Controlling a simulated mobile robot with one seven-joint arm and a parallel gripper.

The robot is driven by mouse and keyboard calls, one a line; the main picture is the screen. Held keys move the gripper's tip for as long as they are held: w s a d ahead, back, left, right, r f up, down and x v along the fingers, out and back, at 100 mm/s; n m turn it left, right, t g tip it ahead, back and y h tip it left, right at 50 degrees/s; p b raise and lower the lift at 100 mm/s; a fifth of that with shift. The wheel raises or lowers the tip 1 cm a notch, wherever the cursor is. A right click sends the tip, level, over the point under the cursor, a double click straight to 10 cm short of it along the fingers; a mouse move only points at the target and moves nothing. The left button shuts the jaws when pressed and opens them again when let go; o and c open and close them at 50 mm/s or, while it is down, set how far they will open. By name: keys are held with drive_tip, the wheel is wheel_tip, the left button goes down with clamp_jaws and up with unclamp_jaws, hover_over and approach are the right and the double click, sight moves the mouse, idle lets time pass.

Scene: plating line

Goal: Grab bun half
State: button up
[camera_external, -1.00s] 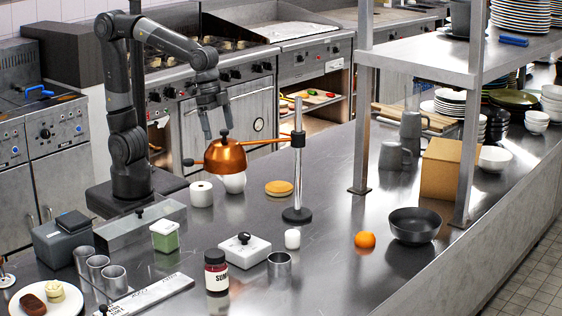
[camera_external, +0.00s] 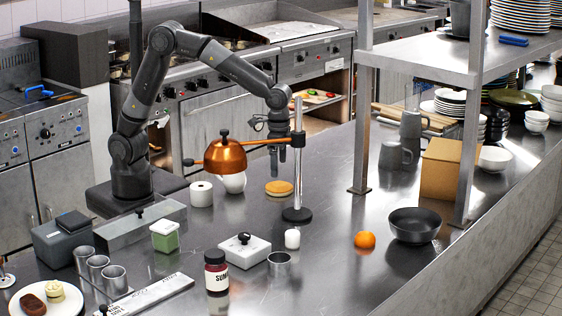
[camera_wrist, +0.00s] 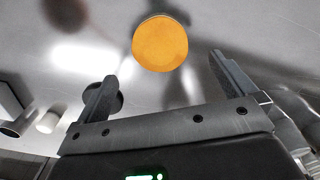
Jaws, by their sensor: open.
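The bun half (camera_external: 279,187) is a flat round golden-brown disc lying on the steel counter, left of the metal stand's post. In the wrist view the bun half (camera_wrist: 161,43) shows as an orange disc at top centre, ahead of and between the finger lines. My gripper (camera_external: 277,168) is above the counter close over the bun half, partly behind the copper lamp's arm. In the wrist view my gripper (camera_wrist: 160,72) is open with its fingers wide apart and nothing between them.
A copper dome (camera_external: 225,157) on a stand (camera_external: 298,190) is beside my gripper, its horizontal arm crossing near the wrist. A white cup (camera_external: 233,183) and white roll (camera_external: 201,194) stand left. A white cylinder (camera_external: 292,239) stands in front.

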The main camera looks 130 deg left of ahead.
sight(279, 184)
drive_tip(key=shift+f, duration=3.6)
drive_tip(key=shift+c, duration=0.4)
drive_tip(key=c, duration=0.9)
drive_tip(key=shift+r, duration=0.1)
